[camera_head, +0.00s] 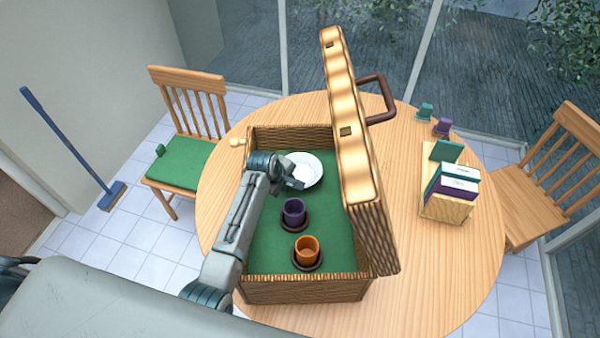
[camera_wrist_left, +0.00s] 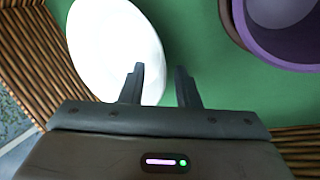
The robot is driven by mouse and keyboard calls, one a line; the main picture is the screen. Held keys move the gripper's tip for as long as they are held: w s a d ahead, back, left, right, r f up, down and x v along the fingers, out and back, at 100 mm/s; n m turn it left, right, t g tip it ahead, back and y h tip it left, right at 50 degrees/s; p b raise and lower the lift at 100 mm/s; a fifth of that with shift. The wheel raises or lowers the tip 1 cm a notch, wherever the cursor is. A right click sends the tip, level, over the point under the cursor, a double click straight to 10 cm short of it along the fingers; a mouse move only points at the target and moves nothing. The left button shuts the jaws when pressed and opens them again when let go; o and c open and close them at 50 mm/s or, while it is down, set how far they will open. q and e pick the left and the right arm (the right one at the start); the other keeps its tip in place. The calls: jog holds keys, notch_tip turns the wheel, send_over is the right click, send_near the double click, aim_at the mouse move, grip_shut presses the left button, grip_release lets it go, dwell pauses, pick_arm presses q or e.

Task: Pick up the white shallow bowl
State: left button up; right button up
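The white shallow bowl (camera_head: 307,169) lies on the green floor of the wicker crate (camera_head: 307,290), near its back wall. My left gripper (camera_head: 296,184) is inside the crate, over the bowl's near left edge in the head view. In the left wrist view the white bowl (camera_wrist_left: 115,45) lies ahead and to the left. The two fingers (camera_wrist_left: 160,82) are apart with nothing between them; the left finger overlaps the bowl's edge and the right finger is over green floor. Whether they touch the bowl cannot be told. My right gripper is not in view.
A purple cup (camera_head: 294,211) and an orange cup (camera_head: 306,250) stand on dark saucers in the crate, nearer the front. The open wicker lid (camera_head: 352,120) rises on the crate's right. A wooden holder with books (camera_head: 447,207) stands on the round table (camera_head: 425,285).

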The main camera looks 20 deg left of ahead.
pick_arm(q)
grip_shut()
